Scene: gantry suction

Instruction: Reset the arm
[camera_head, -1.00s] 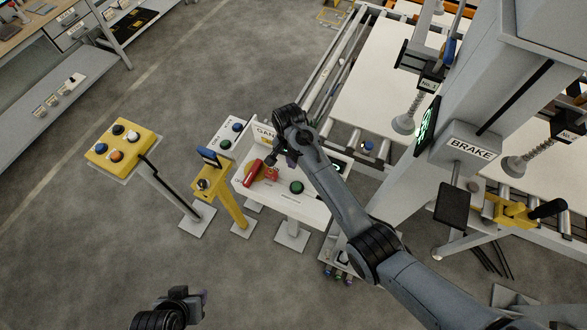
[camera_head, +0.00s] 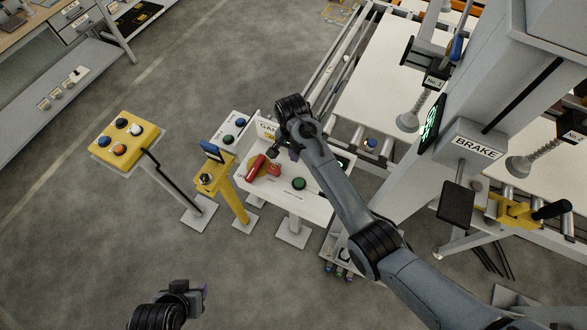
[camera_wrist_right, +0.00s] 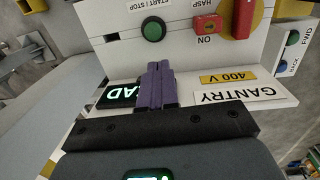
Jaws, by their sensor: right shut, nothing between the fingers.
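My right gripper (camera_head: 279,153) hangs over the back edge of the white gantry control panel (camera_head: 312,207). In the right wrist view its purple fingers (camera_wrist_right: 157,88) are together with nothing between them, in front of the panel's label strip. The panel carries a red handle (camera_head: 256,167), a small red switch (camera_wrist_right: 207,26) and a green start/stop button (camera_head: 299,183). The fingertips appear apart from these controls. My left gripper (camera_head: 204,292) is at the bottom left above bare floor; whether its fingers are open is unclear.
A yellow button box (camera_head: 124,141) and a yellow post (camera_head: 228,196) stand left of the panel. A grey column with a BRAKE sign (camera_head: 475,146) and suction hoses (camera_head: 409,122) stand right, near a roller conveyor with white boards (camera_head: 385,80). The floor at lower left is clear.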

